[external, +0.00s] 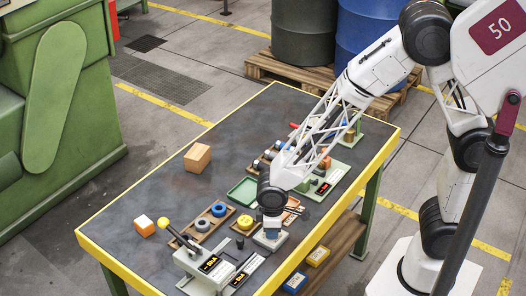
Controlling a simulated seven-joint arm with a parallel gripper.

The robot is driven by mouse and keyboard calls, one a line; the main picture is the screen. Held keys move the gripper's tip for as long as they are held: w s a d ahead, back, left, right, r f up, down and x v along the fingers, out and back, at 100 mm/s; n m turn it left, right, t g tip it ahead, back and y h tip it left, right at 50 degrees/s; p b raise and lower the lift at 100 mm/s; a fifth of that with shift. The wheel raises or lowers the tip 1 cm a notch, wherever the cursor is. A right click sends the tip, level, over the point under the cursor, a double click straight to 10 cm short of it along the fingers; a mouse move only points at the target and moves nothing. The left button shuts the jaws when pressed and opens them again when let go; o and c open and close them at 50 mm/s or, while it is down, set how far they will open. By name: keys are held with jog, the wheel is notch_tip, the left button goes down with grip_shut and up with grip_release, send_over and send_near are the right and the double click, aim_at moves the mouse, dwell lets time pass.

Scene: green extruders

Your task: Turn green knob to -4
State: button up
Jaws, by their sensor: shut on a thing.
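My gripper (271,226) points down at the front right part of the table, over a small pale block-like unit (270,241). It is shut on a small part at the top of this unit, which looks like a knob. The fingers and wrist hide it, so its colour and angle cannot be told. The characters are too small to read with certainty.
A wooden block (197,158) stands farther back. The table's left half is mostly clear.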

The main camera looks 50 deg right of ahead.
jog(key=shift+n, duration=1.3)
jog(key=o, duration=0.9)
jog(key=shift+s+r, duration=0.15)
jog(key=shift+r, duration=3.8)
